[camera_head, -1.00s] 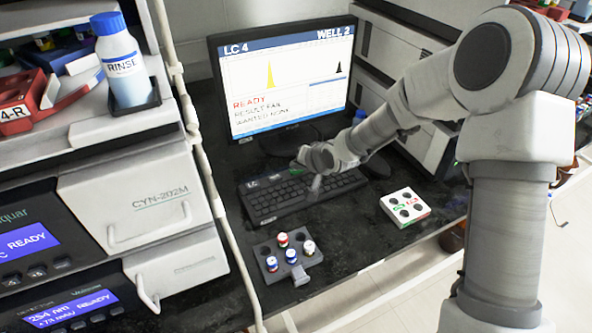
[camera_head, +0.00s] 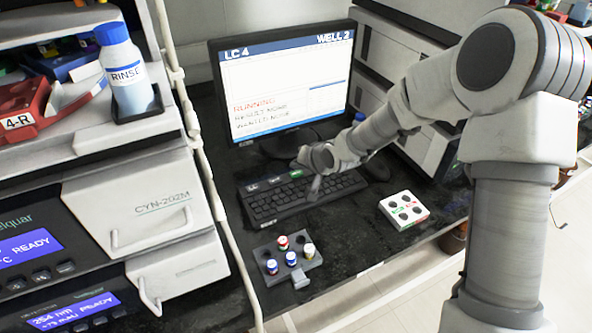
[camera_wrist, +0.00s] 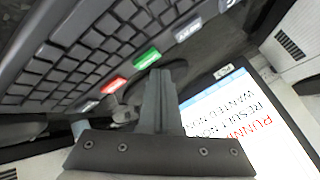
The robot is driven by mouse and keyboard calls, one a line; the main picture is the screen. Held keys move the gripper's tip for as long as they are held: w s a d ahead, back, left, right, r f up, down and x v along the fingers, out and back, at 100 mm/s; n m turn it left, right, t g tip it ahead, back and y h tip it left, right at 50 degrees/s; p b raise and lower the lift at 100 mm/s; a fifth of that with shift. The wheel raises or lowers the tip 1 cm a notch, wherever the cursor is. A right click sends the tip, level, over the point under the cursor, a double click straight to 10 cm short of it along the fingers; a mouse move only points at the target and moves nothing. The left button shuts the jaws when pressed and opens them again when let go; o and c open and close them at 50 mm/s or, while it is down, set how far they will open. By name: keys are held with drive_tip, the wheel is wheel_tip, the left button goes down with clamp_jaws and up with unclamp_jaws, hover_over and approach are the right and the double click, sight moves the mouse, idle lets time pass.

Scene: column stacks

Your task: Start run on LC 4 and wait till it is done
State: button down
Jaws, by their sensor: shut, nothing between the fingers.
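The monitor (camera_head: 285,80) is headed "LC 4" and "WELL 2" and shows "RUNNING" in red, with lines that seem to read "RESULT NONE" and "WANTED NONE". Its plot area is blank. It also shows in the wrist view (camera_wrist: 245,120). The black keyboard (camera_head: 290,205) lies before it, with a green key (camera_wrist: 147,58) and a red key (camera_wrist: 114,85) on its edge. My gripper (camera_head: 315,187) is shut and empty, over the keyboard's far edge. In the wrist view its fingertips (camera_wrist: 158,75) are near the green key; I cannot tell whether they touch it.
A vial rack (camera_head: 285,260) with several capped vials stands in front of the keyboard. A white block with dark wells (camera_head: 403,209) lies to the right. The rinse bottle (camera_head: 126,75) stands on the left instrument stack, whose displays (camera_head: 28,247) read "READY".

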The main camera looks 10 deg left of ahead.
drive_tip(key=shift+r, duration=0.1)
drive_tip(key=shift+r+p, duration=2)
drive_tip(key=shift+r, duration=0.5)
